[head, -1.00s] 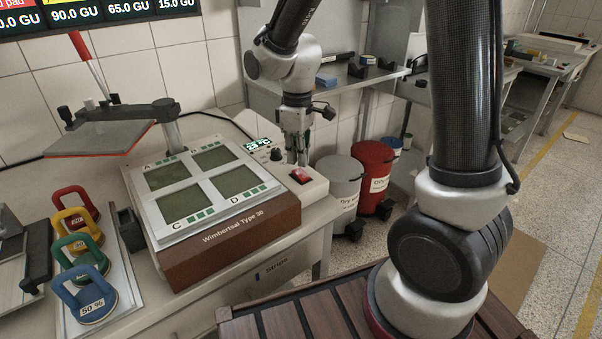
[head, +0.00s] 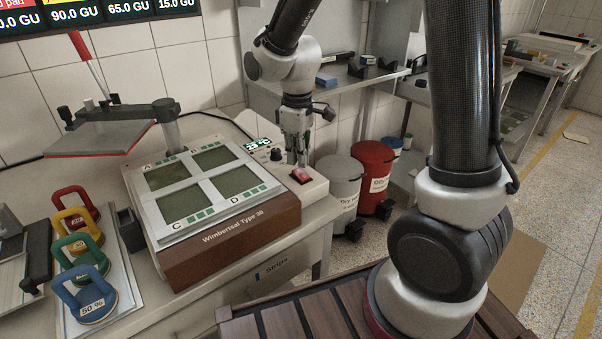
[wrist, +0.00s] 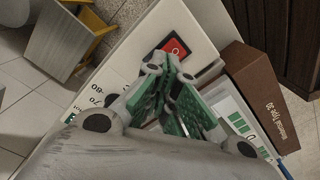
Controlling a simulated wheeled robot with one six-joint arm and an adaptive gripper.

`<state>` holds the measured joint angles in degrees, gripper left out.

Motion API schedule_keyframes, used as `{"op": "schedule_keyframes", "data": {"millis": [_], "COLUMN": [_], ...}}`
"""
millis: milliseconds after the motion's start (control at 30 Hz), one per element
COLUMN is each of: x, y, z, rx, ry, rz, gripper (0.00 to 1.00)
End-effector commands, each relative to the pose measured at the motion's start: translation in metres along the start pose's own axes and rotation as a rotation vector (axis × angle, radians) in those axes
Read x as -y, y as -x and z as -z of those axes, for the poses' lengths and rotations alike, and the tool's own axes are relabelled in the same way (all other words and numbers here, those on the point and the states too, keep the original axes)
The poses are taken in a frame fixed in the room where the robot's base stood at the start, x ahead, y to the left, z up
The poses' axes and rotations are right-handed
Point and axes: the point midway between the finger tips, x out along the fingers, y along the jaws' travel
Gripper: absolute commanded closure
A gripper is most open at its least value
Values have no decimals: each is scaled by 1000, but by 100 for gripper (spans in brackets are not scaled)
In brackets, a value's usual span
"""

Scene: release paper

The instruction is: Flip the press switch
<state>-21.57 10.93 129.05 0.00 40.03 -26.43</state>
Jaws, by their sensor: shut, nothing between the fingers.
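The press (head: 229,240), labelled "Wimbertsal Type 30", sits on the bench with plates A to D on top. Its red switch (head: 301,175) is on the white panel at the press's right end. My gripper (head: 303,163) is shut and empty, pointing down just behind the switch. In the wrist view the fingertips of my gripper (wrist: 173,58) lie close beside the red switch (wrist: 175,47). I cannot tell whether they touch it. The temperature display (head: 258,144) is lit green, beside a black knob (head: 276,155).
Coloured weights (head: 84,299) stand on a tray at the left. A raised plate on a stand (head: 100,138) is behind them. A shelf (head: 340,84) is behind my gripper. A grey bin (head: 341,183) and a red bin (head: 372,170) stand right of the bench.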

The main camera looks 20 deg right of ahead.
Motion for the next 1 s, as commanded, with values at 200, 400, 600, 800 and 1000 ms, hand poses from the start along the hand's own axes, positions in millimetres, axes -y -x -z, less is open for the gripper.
{"op": "schedule_keyframes", "data": {"millis": [200, 400, 600, 800, 1000], "x": [0, 0, 0, 0, 0], "y": [-3, -6, -10, -13, -16], "z": [0, 0, 0, 0, 0], "rx": [0, 0, 1, 0, 0], "ry": [0, 0, 0, 0, 0], "rz": [0, 0, 0, 0, 0], "gripper": [100, 100, 100, 100, 100]}}
